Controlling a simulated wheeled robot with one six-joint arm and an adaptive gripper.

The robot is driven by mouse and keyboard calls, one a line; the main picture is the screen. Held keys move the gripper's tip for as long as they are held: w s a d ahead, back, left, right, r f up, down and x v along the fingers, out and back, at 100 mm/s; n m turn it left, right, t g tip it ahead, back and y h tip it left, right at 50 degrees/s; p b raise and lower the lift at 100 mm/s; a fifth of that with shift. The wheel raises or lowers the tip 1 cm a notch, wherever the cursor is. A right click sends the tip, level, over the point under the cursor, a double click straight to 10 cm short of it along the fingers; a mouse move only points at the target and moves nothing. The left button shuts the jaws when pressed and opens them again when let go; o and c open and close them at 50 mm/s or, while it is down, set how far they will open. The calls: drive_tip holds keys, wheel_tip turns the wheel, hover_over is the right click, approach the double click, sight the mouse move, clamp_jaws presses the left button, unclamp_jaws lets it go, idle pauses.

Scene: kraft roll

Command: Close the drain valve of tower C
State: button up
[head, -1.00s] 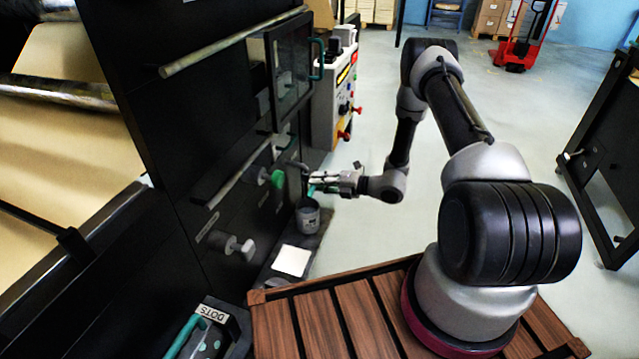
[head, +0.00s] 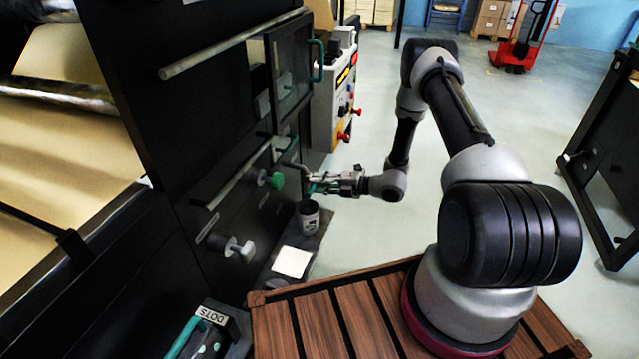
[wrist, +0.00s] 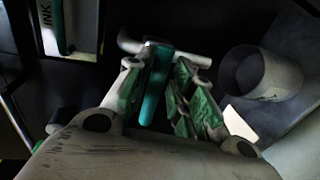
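My gripper (head: 316,182) is low beside the dark machine face, at the small pipe of a drain valve. In the wrist view, a teal valve lever (wrist: 156,82) stands between the green-padded fingers of my gripper (wrist: 158,92). It lies close to the left finger, with a gap to the right finger. The fingers are apart; I cannot tell if the left pad touches the lever. A pale pipe (wrist: 190,57) crosses just beyond the fingertips. A grey can (head: 308,214) stands below the gripper; it also shows in the wrist view (wrist: 262,76). No tower letter is readable here.
A green round knob (head: 277,180) and a grey knob (head: 246,250) stick out of the machine face. A white sheet (head: 292,262) lies on the ledge near the can. A control box (head: 335,110) with red buttons stands beyond. Open floor lies behind my arm.

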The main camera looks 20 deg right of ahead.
drive_tip(key=shift+o, duration=0.6)
drive_tip(key=v, duration=1.2)
